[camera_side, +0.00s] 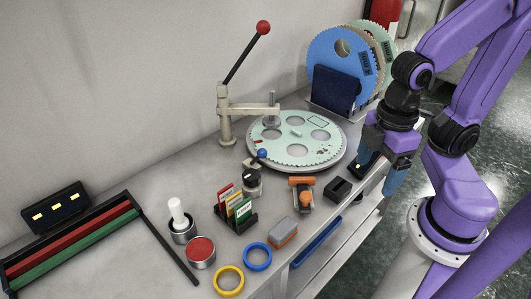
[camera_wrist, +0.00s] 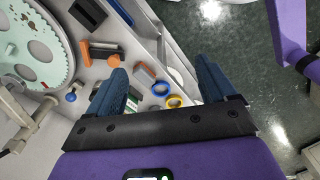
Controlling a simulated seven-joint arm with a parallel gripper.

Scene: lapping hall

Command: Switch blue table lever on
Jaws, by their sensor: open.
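The blue table lever (camera_side: 262,153) is a short dark rod with a blue ball on a small cream and black base, standing in front of the round green plate. The rod leans up to the right in the side view. Its blue ball also shows in the wrist view (camera_wrist: 71,97), left of the fingers. My gripper (camera_side: 379,172) has blue fingers and hangs by the table's right edge, well to the right of the lever. In the wrist view its fingers (camera_wrist: 160,72) are spread apart with nothing between them.
A tall red-ball lever (camera_side: 263,27) stands behind, its arm over the green plate (camera_side: 325,153). An orange-handled tool (camera_side: 302,181), a black block (camera_side: 337,190), a card rack (camera_side: 237,222) and blue (camera_side: 257,268) and yellow (camera_side: 229,292) rings lie around. Upright discs (camera_side: 333,50) stand at the back.

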